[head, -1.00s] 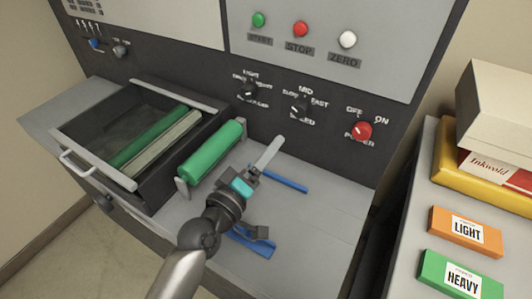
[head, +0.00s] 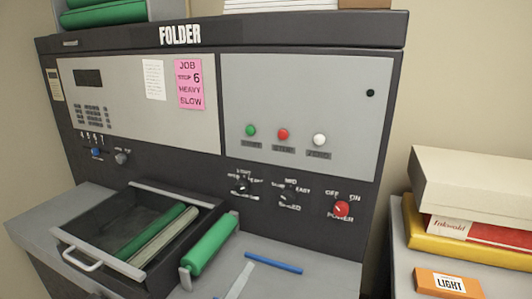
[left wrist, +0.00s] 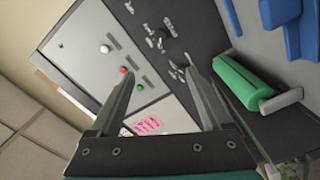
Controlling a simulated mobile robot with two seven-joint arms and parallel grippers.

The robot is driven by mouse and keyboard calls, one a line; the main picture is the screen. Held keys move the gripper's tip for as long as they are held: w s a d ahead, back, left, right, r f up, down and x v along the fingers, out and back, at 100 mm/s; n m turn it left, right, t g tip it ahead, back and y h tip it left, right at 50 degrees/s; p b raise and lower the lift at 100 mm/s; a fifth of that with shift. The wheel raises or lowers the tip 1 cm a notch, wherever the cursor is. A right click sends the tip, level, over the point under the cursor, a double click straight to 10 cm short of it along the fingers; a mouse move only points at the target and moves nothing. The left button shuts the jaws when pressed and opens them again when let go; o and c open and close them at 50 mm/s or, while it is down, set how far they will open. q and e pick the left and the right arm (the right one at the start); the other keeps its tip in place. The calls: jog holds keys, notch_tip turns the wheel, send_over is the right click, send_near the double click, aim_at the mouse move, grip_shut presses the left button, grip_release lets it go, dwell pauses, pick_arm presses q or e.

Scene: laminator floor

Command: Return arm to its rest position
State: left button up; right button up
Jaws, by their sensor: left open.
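My left gripper (left wrist: 160,68) shows in the left wrist view with its two fingers spread and nothing between them. In the head view only a grey finger (head: 240,281) of it shows at the bottom edge, over the machine's deck beside the green roller (head: 210,243). The rest of my left arm is out of the picture. The roller also shows in the left wrist view (left wrist: 243,83), to the right of the fingers and apart from them. My right gripper is in neither view.
The folder machine has an open drawer (head: 80,233) holding rollers, a red power knob (head: 342,208) and a pink job note (head: 189,84). A blue bar (head: 274,263) lies on the deck. At right, a side table holds boxes (head: 470,180) and an orange LIGHT box (head: 448,284).

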pick_arm(q)
jog(key=s+f+m+g+y, duration=0.1)
jog(key=s+f+m+g, duration=0.6)
jog(key=s+f, duration=0.15)
jog(key=s+a+f+m+g+y, duration=0.35)
jog(key=s+a+g+y, duration=0.25)
jog(key=s+a, duration=0.7)
notch_tip(320, 180, down, 26)
jog(key=s+d+g+b, duration=0.1)
jog(key=s+d+b, duration=0.2)
jog(key=b, duration=0.1)
jog(key=s+a+f+g+b, duration=0.1)
jog(key=s+a+f+b, duration=0.2)
jog(key=s+f, duration=1.2)
jog(key=shift+s+f+g+b, duration=0.3)
jog(key=shift+f+b, duration=0.05)
jog(key=shift+f, duration=1.2)
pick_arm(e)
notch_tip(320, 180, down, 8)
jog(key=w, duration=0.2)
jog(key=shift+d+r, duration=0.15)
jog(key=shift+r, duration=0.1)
pick_arm(q)
jog(key=shift+n, duration=0.25)
